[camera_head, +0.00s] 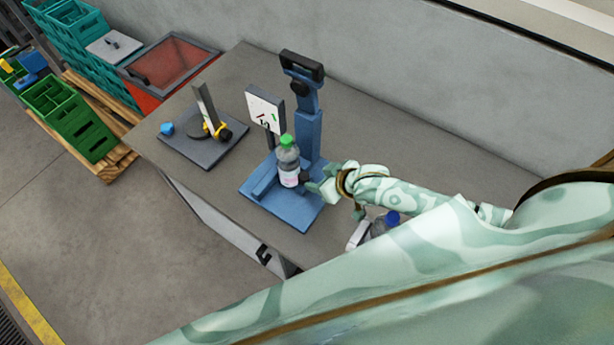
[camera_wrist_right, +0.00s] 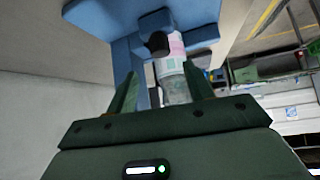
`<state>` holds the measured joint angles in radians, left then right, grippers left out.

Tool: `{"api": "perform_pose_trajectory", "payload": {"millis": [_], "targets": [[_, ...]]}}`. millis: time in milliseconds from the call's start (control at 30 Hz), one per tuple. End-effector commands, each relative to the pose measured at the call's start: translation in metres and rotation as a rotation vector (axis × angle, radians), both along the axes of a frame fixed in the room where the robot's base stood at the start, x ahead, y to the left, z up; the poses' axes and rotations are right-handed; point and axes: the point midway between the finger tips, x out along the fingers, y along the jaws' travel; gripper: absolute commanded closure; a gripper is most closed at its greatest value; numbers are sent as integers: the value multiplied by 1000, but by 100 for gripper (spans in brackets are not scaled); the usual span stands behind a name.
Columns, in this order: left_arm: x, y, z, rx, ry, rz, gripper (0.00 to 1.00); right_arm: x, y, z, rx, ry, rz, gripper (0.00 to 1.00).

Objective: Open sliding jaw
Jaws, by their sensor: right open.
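A blue fixture (camera_head: 309,135) stands on the table, with an upright column, a black top handle and a flat base. A clear bottle (camera_head: 288,165) with a green cap and a pale label stands upright on that base. A dark round knob (camera_wrist_right: 158,43), seemingly the sliding jaw's, shows beside the bottle (camera_wrist_right: 172,65) in the right wrist view. My right gripper (camera_head: 318,188) is just right of the bottle, near the knob. In the right wrist view its fingers (camera_wrist_right: 165,92) are spread apart, with the knob and bottle beyond them. My left gripper is not in view.
A white dial panel (camera_head: 265,108) stands behind the bottle. A bottle with a blue cap (camera_head: 391,218) stands partly hidden near my arm. Green crates (camera_head: 72,115) are beyond the table.

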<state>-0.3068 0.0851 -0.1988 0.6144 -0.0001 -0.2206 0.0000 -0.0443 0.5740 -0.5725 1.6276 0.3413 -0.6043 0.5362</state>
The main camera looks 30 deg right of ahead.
Motion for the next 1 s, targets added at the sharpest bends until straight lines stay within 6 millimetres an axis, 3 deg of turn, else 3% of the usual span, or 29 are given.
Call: {"api": "perform_pose_trajectory", "payload": {"millis": [100,300,733,767,933,1000], "targets": [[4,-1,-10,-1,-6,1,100,20,7,-23,-1,0,-1,48],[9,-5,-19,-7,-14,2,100,42,15,-47,0,0,0,48],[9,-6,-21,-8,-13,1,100,51,18,-54,-1,0,1,48],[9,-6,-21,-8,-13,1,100,51,18,-54,-1,0,1,53],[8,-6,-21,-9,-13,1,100,50,18,-54,-1,0,1,100],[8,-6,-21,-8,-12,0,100,50,18,-54,0,0,0,100]]}}
